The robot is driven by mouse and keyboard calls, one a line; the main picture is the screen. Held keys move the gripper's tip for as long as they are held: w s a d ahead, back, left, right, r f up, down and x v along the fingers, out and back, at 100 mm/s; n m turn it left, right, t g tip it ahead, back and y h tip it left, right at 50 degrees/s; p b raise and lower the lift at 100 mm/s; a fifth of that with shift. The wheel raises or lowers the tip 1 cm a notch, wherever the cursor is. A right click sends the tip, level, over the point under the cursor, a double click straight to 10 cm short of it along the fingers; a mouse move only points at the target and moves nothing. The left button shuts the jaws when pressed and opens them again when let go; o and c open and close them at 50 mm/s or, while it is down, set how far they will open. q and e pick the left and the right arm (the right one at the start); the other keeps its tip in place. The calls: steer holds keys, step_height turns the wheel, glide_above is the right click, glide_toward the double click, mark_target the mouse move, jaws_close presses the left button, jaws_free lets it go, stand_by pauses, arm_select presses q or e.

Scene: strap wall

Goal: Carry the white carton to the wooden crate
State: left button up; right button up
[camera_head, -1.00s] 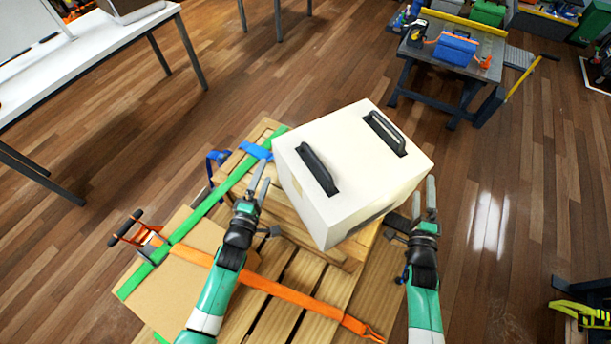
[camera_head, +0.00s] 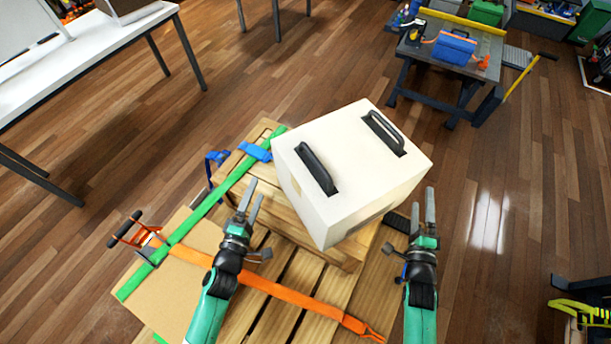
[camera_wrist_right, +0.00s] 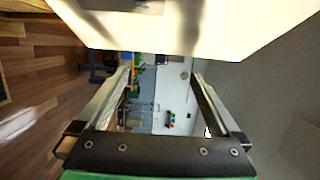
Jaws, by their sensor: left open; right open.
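The white carton (camera_head: 335,205) has two black handles on its top. It sits over the wooden crate (camera_head: 310,237), hiding much of it, and appears to rest on it. My left gripper (camera_head: 251,195) is open and empty, just left of the carton, with a visible gap. My right gripper (camera_head: 423,196) is open and empty, right of the carton's lower right side and apart from it. In the right wrist view the carton (camera_wrist_right: 215,25) fills the top, beyond the open jaws (camera_wrist_right: 160,75); nothing is between the fingers.
The crate stands on a slatted wooden pallet (camera_head: 372,290) with a cardboard sheet (camera_head: 190,290). A green strap (camera_head: 205,205) and an orange strap (camera_head: 290,293) cross there. A white table (camera_head: 90,62) is at the upper left, a workbench (camera_head: 490,45) at the upper right.

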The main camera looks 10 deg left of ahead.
steer(key=s, duration=0.8)
steer(key=shift+s, duration=0.15)
steer(key=shift+r, duration=0.15)
